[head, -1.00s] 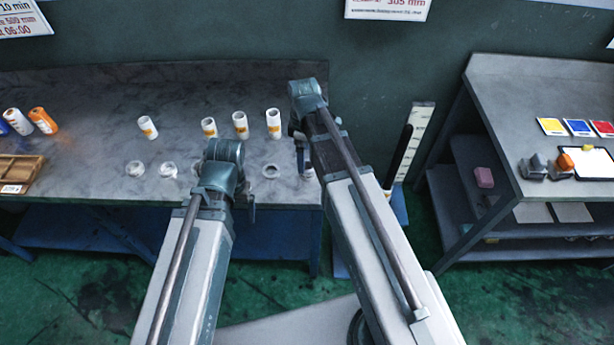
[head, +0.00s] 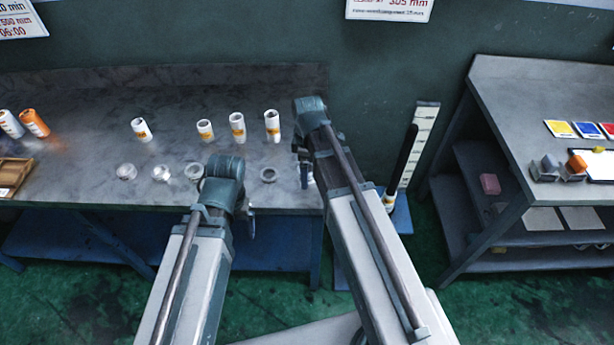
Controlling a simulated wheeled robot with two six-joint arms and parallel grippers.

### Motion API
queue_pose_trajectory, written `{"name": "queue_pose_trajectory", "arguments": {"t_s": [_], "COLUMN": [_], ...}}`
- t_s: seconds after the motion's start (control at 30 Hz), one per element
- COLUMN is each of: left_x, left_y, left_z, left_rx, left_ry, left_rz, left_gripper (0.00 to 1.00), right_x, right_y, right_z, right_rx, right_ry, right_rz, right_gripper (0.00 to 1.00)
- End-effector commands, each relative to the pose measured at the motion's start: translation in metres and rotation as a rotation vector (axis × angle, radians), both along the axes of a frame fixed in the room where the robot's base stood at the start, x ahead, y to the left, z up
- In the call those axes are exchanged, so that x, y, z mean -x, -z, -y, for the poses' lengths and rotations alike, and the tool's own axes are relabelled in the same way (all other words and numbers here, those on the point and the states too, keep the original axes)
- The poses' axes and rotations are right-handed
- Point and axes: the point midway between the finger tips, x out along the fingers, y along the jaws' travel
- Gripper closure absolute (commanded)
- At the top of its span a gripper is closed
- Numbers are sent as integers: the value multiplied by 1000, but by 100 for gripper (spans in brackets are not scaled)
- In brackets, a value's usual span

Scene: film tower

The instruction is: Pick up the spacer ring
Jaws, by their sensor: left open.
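A grey ring (head: 268,174) lies flat near the front edge of the marble-topped table, in the head view. It looks like the spacer ring. Several paler round pieces, such as this one (head: 126,171), lie in a row to its left. My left gripper (head: 250,226) is open and shows only in part below its wrist, at the table's front edge, a little below and left of the grey ring in the picture. My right gripper (head: 304,176) is just right of the ring, mostly hidden by its wrist. A whitish thing shows beside it; I cannot tell whether they touch.
Several white tubes with orange labels (head: 237,127) stand behind the rings. Bottles (head: 34,123) and a wooden tray (head: 14,172) are at the left. A scale board (head: 414,150) stands right of the table. A second table (head: 510,110) is at the right.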

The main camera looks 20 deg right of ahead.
Motion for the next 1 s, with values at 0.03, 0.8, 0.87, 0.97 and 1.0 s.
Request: {"name": "queue_pose_trajectory", "arguments": {"t_s": [0.03, 0.8, 0.87, 0.97, 1.0], "left_x": [0, 0, 0, 0, 0], "left_y": [-1, -1, -2, -5, -7], "left_z": [0, 0, 0, 0, 0], "left_rx": [0, 0, 0, 0, 0], "left_ry": [0, 0, 0, 0, 0], "left_rz": [0, 0, 0, 0, 0], "left_gripper": [11, 11, 11, 11, 11], "right_x": [0, 0, 0, 0, 0], "right_y": [-1, -1, -2, -5, -8], "right_z": [0, 0, 0, -1, -2], "right_rx": [0, 0, 0, 0, 0], "right_ry": [0, 0, 0, 0, 0], "right_rz": [0, 0, 0, 0, 0], "right_gripper": [0, 96, 96, 96, 96]}}
